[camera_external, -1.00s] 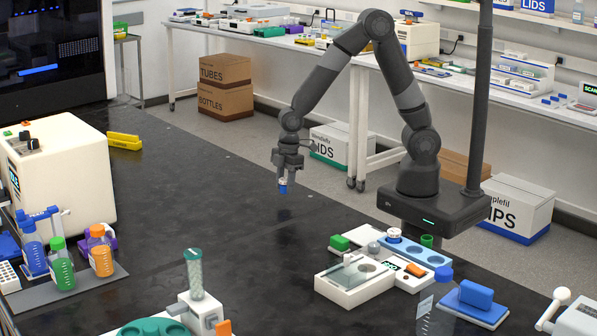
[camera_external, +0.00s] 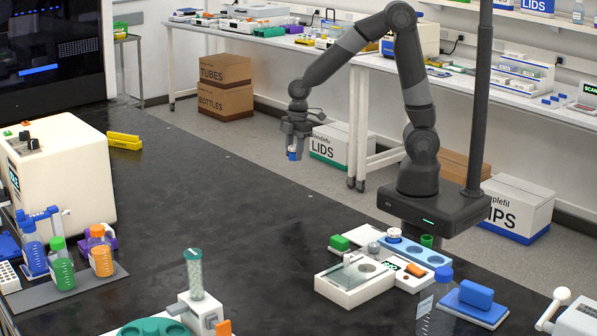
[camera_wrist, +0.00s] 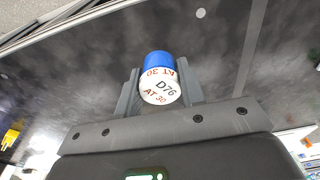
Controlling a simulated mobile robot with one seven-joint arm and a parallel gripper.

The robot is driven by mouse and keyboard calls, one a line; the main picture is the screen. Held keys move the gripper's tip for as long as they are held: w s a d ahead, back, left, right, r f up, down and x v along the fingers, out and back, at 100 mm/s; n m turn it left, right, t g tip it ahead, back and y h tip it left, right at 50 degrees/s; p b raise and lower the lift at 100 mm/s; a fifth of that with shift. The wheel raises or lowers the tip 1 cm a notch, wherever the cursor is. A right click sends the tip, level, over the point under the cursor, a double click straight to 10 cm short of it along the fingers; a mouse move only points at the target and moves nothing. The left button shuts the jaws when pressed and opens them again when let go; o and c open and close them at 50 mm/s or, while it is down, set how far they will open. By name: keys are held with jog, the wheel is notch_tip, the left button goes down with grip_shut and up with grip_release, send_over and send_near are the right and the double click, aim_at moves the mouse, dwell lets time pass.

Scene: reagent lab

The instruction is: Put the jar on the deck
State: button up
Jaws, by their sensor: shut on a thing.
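The jar (camera_external: 292,155) is small, with a white body and a blue end. In the wrist view the fingers of my gripper (camera_wrist: 158,84) are on both sides of the jar. A low white station with a light-blue strip (camera_external: 415,252) stands in front of my base; I cannot tell whether it is the deck.
A white tray device (camera_external: 354,280), a green block (camera_external: 339,242) and a blue block (camera_external: 476,294) are close by. Bottles (camera_external: 61,265) stand at left. The bench middle (camera_external: 230,210) is clear.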

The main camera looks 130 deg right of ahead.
aim_at(284, 202)
jog(key=w+a+f, duration=0.2)
jog(key=w+a, duration=0.4)
jog(key=a, duration=0.3)
jog(key=w+a+f, duration=0.2)
jog(key=w+a, duration=0.5)
jog(key=a, duration=0.2)
jog(key=w+a+f, duration=0.2)
jog(key=w+a, duration=0.4)
jog(key=a, duration=0.3)
jog(key=shift+w+a+f, duration=0.2)
jog(key=shift+a+f, duration=0.05)
jog(key=shift+a, duration=0.1)
jog(key=s+d+r, duration=0.2)
jog(key=s+d, duration=0.4)
jog(key=d, duration=0.3)
jog(key=s+d+r, duration=0.2)
jog(key=s+d, duration=0.5)
jog(key=d, duration=0.2)
jog(key=s+d+r, duration=0.2)
jog(key=s+d, duration=0.4)
jog(key=d, duration=0.3)
jog(key=shift+s+d+r, duration=0.25)
jog(key=shift+d, duration=0.15)
jog(key=shift+s+d+r, duration=0.1)
jog(key=shift+s+d, duration=0.2)
jog(key=shift+s, duration=0.25)
